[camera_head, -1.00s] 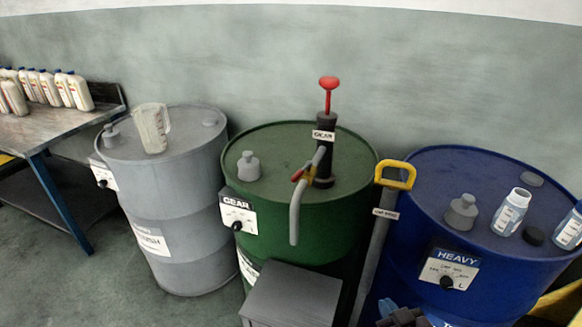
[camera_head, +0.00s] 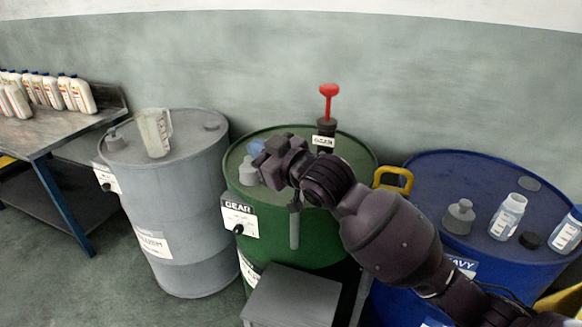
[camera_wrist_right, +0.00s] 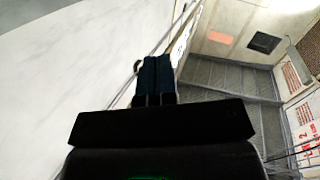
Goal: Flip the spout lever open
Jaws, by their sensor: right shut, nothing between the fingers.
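The hand pump stands on the green GEAR drum (camera_head: 285,275), its red handle (camera_head: 328,90) up above its dark body. The lower end of its grey spout (camera_head: 294,230) hangs over the drum's front. The spout lever and its valve are hidden behind my right arm. My right gripper (camera_head: 256,150) is over the left part of the drum top, by a grey cap (camera_head: 247,172). It is shut and empty; its fingers (camera_wrist_right: 156,75) lie together in the right wrist view. I cannot tell whether it touches anything. My left gripper is not in view.
A grey drum (camera_head: 175,220) with a clear jug (camera_head: 154,132) stands left. A blue drum (camera_head: 430,180) with a grey cap (camera_head: 459,215) and bottles (camera_head: 509,217) stands right, behind my arm. A yellow handle (camera_head: 394,172) rises between drums. A grey box (camera_head: 292,296) is in front.

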